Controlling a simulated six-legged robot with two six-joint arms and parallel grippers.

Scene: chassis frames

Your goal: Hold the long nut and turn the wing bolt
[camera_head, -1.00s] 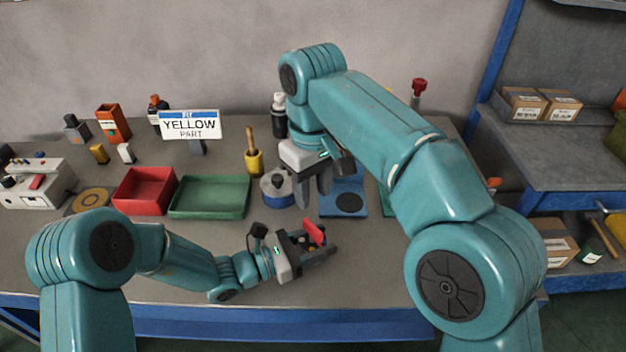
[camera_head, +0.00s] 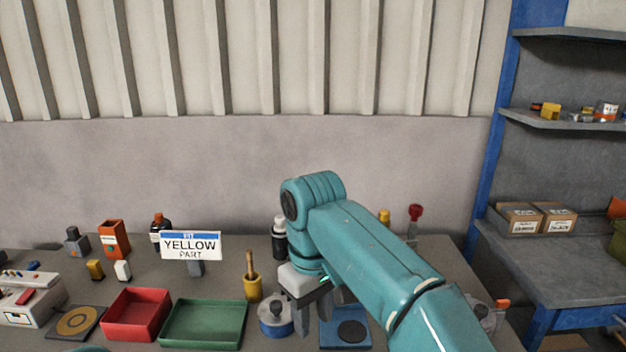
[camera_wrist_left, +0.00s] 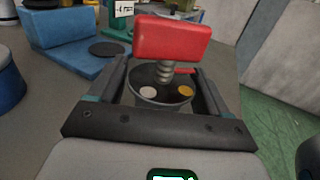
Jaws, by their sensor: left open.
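In the left wrist view a red-winged bolt (camera_wrist_left: 172,40) stands upright, its grey threaded shank below the red wing. The shank goes down to a dark round cup-like part (camera_wrist_left: 160,98) with a white and a yellow disc showing in it; I cannot tell if this is the long nut. My left gripper (camera_wrist_left: 162,75) is open, one finger on each side of this part; contact cannot be told. The head view leaves out the bolt and left gripper. There my right gripper (camera_head: 314,315) points down with its fingers apart, nothing visible between them, beside a blue round pot (camera_head: 275,314).
A blue plate with a dark disc (camera_head: 351,331) lies right of the pot. A green tray (camera_head: 203,325), a red tray (camera_head: 137,315) and a yellow cup (camera_head: 252,289) stand to the left. A "YELLOW PART" sign (camera_head: 191,246) stands behind. Shelves with boxes (camera_head: 521,218) are at right.

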